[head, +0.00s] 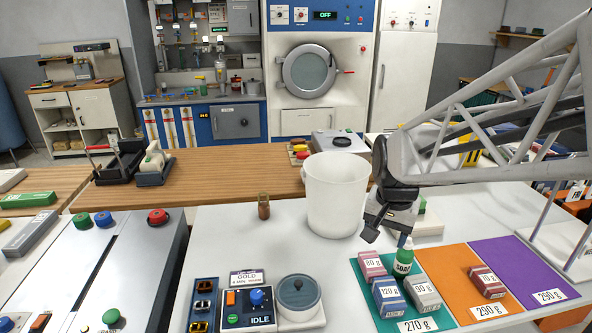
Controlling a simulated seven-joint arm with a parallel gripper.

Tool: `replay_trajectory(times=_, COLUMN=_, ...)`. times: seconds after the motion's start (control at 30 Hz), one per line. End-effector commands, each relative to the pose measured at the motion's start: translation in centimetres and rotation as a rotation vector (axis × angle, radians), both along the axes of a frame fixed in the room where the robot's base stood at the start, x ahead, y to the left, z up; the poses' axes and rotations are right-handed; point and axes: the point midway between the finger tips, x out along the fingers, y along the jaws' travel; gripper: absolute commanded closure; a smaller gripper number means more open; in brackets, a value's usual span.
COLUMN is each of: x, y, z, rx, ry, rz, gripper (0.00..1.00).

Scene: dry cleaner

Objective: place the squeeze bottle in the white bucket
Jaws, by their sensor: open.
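The white bucket (335,200) stands upright on the light worktop, its rim facing up; its inside floor is hidden. A small green bottle with a white label (403,258), which looks like the squeeze bottle, stands upright at the back of the teal mat, right of and nearer than the bucket. My gripper (388,237) is open and points down, just right of the bucket and above and slightly left of the bottle. It partly overlaps the bottle's top in the picture; I cannot tell whether they touch.
Labelled weight boxes (388,297) stand near the bottle on the teal mat (443,317). Orange (468,262) and purple (525,268) mats lie to the right. A brown bottle (264,207) stands left of the bucket. A round-lidded device (298,298) and a control box (247,308) sit in front.

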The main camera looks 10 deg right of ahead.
Motion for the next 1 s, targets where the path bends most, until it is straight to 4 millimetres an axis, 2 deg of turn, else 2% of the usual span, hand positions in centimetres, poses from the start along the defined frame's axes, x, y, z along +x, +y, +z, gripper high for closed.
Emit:
replay_trajectory(times=0.2, x=4.6, y=-3.8, z=-2.1, rx=0.023, ry=0.032, rz=-0.197, gripper=0.38)
replay_trajectory(times=0.6, x=11.6, y=-11.6, z=-7.6, rx=0.059, ry=0.085, rz=-0.556, gripper=0.38)
replay_trajectory(times=0.8, x=13.8, y=-14.8, z=-10.1, rx=0.069, ry=0.102, rz=-0.692, gripper=0.38)
replay_trajectory(times=1.0, x=14.6, y=-16.3, z=-11.3, rx=0.073, ry=0.109, rz=-0.753, gripper=0.38)
